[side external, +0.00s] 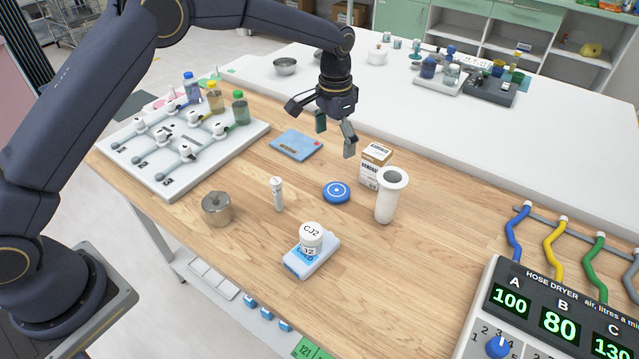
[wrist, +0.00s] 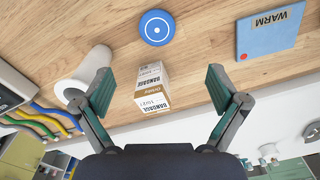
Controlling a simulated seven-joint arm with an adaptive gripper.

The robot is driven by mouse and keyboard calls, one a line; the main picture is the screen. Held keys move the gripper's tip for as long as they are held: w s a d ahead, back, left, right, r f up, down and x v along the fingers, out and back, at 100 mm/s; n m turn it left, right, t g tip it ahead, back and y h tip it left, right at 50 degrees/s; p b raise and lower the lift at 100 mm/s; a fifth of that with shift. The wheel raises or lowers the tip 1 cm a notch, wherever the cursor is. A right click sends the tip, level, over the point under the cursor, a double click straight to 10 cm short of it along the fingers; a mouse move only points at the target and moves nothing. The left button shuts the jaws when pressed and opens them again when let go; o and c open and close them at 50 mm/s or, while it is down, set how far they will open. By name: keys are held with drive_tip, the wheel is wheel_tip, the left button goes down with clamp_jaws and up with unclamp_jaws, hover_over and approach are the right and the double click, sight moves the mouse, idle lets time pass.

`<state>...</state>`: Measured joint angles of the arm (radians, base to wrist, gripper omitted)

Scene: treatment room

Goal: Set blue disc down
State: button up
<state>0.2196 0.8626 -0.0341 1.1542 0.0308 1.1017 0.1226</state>
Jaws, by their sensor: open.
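The blue disc (side external: 336,191) lies flat on the wooden table, left of a small carton and a white cup-topped cylinder. It has a white ring and dot on top. It also shows in the wrist view (wrist: 156,27), near the top edge. My gripper (side external: 334,138) is open and empty above the table, behind the disc and apart from it. In the wrist view, the fingers (wrist: 160,92) are spread wide, with the bandage carton seen between them and the disc beyond their tips.
Near the disc are the bandage carton (side external: 375,164), white cylinder (side external: 388,196) and small tube (side external: 277,194). A blue WARM pad (side external: 297,145), metal pot (side external: 216,208) and CJ2 jar (side external: 311,237) on a blue-white pack lie around. A valve board (side external: 180,150) and hose dryer (side external: 545,310) flank the table.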

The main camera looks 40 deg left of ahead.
drive_tip(key=s+a+r+n+t, duration=0.15)
drive_tip(key=s+a+r, duration=0.25)
drive_tip(key=s+r, duration=0.45)
drive_tip(key=s+a+r+n+t, duration=0.1)
drive_tip(key=s+a+r+t, duration=0.1)
drive_tip(key=s+a+r, duration=0.6)
drive_tip(key=s+n+t, duration=0.2)
drive_tip(key=s, duration=1.4)
drive_tip(key=shift+s+a+r, duration=0.2)
drive_tip(key=shift+s+a, duration=0.2)
drive_tip(key=shift+a, duration=0.05)
